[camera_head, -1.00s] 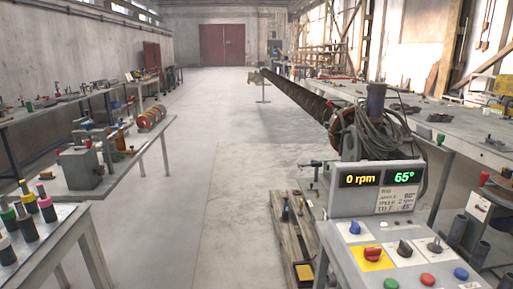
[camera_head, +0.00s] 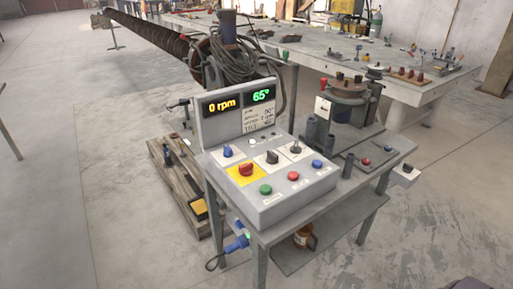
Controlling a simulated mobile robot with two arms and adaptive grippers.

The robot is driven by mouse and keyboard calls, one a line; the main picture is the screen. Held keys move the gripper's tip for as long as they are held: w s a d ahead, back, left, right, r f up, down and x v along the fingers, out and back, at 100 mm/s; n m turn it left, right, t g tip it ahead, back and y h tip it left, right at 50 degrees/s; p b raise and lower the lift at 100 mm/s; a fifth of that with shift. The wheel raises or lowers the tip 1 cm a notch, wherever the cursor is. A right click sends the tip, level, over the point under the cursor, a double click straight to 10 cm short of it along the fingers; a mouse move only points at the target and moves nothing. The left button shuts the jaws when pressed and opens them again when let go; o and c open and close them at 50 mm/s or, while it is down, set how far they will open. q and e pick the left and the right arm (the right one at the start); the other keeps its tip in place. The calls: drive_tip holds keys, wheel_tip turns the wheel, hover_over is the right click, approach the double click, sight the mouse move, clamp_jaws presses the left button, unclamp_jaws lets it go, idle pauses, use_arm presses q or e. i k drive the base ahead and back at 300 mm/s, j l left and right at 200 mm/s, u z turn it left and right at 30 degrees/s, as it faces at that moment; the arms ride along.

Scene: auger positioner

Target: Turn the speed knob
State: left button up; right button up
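A grey control box (camera_head: 318,187) stands on a metal table, with a display panel (camera_head: 235,127) at its back reading "0 rpm" in yellow and "65°" in green. On its sloped face are a black rotary knob (camera_head: 272,157) on a white plate, a red knob (camera_head: 246,169) on a yellow plate, a small blue knob (camera_head: 228,151) and a dark lever-like control (camera_head: 296,147). The labels are too small to read, so I cannot tell which one is marked speed.
Green (camera_head: 265,189), red (camera_head: 293,176) and blue (camera_head: 317,164) buttons line the box's front. A wooden pallet (camera_head: 176,185) lies left of the table. A long auger (camera_head: 150,35) extends behind. Floor in front and at left is clear.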

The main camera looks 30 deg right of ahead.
sight(295, 149)
drive_tip(key=z, duration=1.25)
